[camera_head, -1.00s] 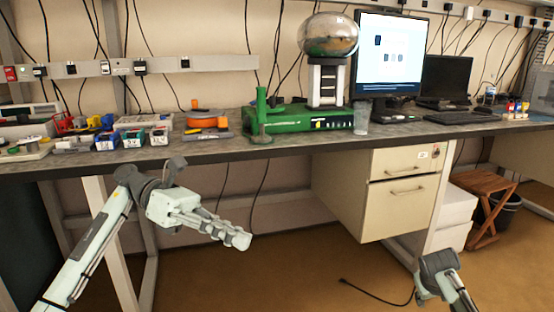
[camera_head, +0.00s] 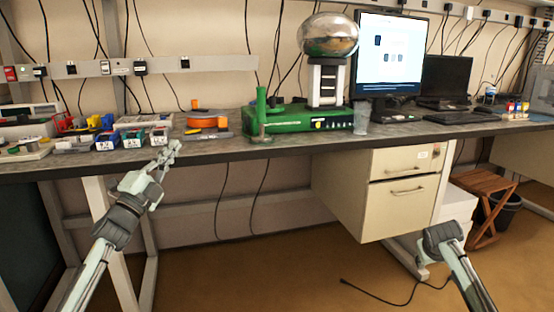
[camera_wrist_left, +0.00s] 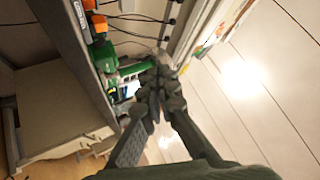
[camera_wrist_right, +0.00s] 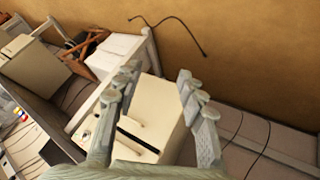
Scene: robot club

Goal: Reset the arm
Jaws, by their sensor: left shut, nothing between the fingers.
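My left gripper (camera_head: 172,152) shows in the head view in front of the bench's front edge, pointing up and away. Its fingers are shut and empty; they also show together in the left wrist view (camera_wrist_left: 161,82). My right arm comes in at the lower right of the head view. My right gripper (camera_wrist_right: 160,82) shows in the right wrist view with its fingers spread wide and nothing between them. Behind those fingers is the cream drawer cabinet (camera_wrist_right: 148,115).
The workbench (camera_head: 290,147) spans the view. On it are small boxes (camera_head: 133,138), an orange-topped device (camera_head: 208,122), a green-based machine (camera_head: 310,117) and a monitor (camera_head: 390,55). The drawer cabinet (camera_head: 400,210) hangs below. A wooden stool (camera_head: 490,200) stands at right. Floor in front is mostly clear.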

